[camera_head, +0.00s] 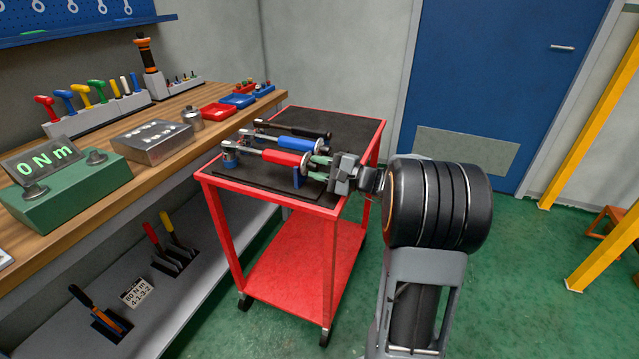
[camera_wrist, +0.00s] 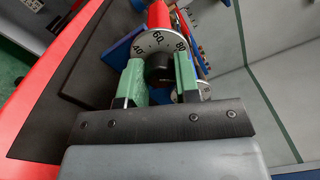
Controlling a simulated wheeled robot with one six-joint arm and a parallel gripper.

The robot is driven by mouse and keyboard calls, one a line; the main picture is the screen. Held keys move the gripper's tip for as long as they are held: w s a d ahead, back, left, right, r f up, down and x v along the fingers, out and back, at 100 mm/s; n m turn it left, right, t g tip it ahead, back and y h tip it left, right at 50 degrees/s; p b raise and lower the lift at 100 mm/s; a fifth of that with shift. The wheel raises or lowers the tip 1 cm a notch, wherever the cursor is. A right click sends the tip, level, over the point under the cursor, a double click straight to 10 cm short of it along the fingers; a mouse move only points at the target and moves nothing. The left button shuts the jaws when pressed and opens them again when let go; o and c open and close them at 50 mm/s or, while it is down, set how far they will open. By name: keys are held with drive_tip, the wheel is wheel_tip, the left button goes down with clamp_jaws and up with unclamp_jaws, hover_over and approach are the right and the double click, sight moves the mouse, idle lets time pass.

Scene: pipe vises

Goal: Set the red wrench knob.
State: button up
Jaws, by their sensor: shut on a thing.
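The red wrench (camera_head: 281,157) lies on the cart's black mat with its head to the left and its knob end toward my gripper. In the wrist view its red handle (camera_wrist: 158,14) ends in a white dial (camera_wrist: 133,48) showing 40, 60 and 80. The dark knob (camera_wrist: 159,68) sits in front of the dial. My gripper (camera_head: 320,168) has green fingers, which also show in the wrist view (camera_wrist: 160,80), on both sides of the knob. It is shut on the knob. The exact set value cannot be told.
A blue-handled wrench (camera_head: 298,143) and a black-handled wrench (camera_head: 300,130) lie behind the red one on the red cart (camera_head: 270,200). A blue support (camera_head: 297,178) stands near the red wrench's knob end. The workbench (camera_head: 170,170) is on the left, with a green tester (camera_head: 75,190) reading 0 Nm. A card (camera_head: 137,292) reads 80 Nm.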

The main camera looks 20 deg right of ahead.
drive_tip(key=n+b, duration=0.2)
drive_tip(key=b, duration=0.2)
drive_tip(key=n+b, duration=0.3)
drive_tip(key=b, duration=0.1)
drive_tip(key=shift+f, duration=0.4)
drive_tip(key=n+b, duration=0.2)
drive_tip(key=b, duration=0.1)
drive_tip(key=shift+r, duration=0.2)
drive_tip(key=shift+r+n+b, duration=0.1)
drive_tip(key=shift+n+b, duration=0.2)
drive_tip(key=shift+b, duration=0.05)
drive_tip(key=o, duration=0.9)
drive_tip(key=shift+o, duration=0.2)
drive_tip(key=shift+d, duration=0.1)
drive_tip(key=p+v, duration=0.3)
drive_tip(key=v, duration=1)
drive_tip(key=shift+s+d, duration=0.2)
drive_tip(key=shift+r, duration=0.1)
